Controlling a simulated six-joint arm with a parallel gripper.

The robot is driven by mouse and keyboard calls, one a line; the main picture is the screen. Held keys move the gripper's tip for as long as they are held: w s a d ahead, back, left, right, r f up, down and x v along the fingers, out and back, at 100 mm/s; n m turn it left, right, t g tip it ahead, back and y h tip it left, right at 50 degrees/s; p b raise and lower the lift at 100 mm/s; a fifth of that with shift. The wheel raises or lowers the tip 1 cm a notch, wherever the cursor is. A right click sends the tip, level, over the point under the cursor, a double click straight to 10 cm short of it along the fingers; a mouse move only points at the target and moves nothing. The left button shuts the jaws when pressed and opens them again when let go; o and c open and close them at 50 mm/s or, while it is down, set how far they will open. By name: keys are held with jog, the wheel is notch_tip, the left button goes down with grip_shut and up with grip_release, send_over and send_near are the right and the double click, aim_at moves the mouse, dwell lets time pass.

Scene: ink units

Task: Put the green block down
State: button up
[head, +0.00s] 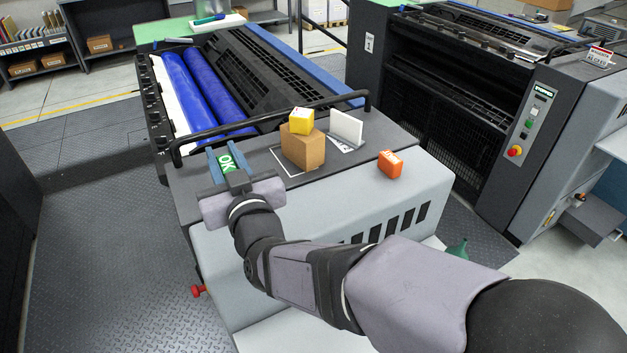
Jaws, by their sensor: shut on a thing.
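The green block (225,163) carries white "OK" lettering on its face. My gripper (223,158) is shut on it, with blue fingers on either side. The block is at the left end of the dark top ledge of the near press (225,191). I cannot tell whether the block touches the ledge or is held just above it. Its underside is hidden by my gripper.
A cardboard box (302,150) with a yellow block (301,121) on top stands right of my gripper, by a white outline (287,163). A white upright stand (346,128) and an orange block (389,164) are farther right. A black rail (240,125) runs behind.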

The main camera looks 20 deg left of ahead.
jog(key=w+d+f+m+t+h+p, duration=0.25)
jog(key=w+d+m+h, duration=0.2)
jog(key=w+d, duration=0.65)
notch_tip(320, 180, up, 3)
jog(key=m+t+h, duration=0.2)
jog(key=m+h, duration=0.2)
jog(key=h, duration=0.4)
send_over(342, 183)
jog(key=shift+f+p, duration=0.8)
jog(key=shift+f, duration=4.4)
jog(key=shift+f, duration=0.15)
jog(key=o, duration=1.1)
jog(key=shift+c, duration=0.2)
